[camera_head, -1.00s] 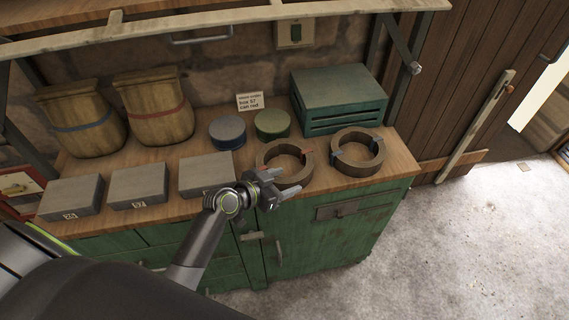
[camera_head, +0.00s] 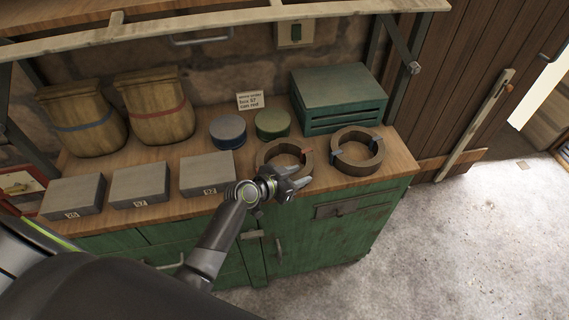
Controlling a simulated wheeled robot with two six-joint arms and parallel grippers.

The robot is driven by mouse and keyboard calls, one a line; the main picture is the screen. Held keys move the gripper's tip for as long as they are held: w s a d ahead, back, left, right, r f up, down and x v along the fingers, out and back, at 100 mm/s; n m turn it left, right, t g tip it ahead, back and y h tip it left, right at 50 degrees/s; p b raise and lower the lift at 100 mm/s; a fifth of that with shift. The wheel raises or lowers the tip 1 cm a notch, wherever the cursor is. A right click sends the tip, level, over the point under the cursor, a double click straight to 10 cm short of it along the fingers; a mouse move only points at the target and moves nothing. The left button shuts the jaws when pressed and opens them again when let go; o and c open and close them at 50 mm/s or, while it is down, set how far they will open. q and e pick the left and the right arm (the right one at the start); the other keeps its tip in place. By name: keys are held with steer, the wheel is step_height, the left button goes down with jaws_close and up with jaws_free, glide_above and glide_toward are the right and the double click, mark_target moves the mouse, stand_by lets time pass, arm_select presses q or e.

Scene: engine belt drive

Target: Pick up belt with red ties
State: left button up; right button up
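The belt with red ties (camera_head: 307,161) is a brown ring lying flat on the wooden counter, left of a like ring. Its front part is hidden behind my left gripper (camera_head: 300,182). The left gripper's fingers are spread apart, at the front edge of this belt; I cannot tell if they touch it. Nothing shows between the fingers. The other belt, with blue ties (camera_head: 344,168), lies just to the right. My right gripper is not in view.
Grey boxes with number labels (camera_head: 140,186) line the counter front. Two sacks (camera_head: 155,110), a blue can (camera_head: 228,132), a green can (camera_head: 272,123), a small sign (camera_head: 250,101) and a green crate (camera_head: 340,97) stand behind. A rail crosses above.

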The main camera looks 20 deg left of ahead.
arm_select(q)
steer(key=shift+f, duration=0.1)
jaws_close()
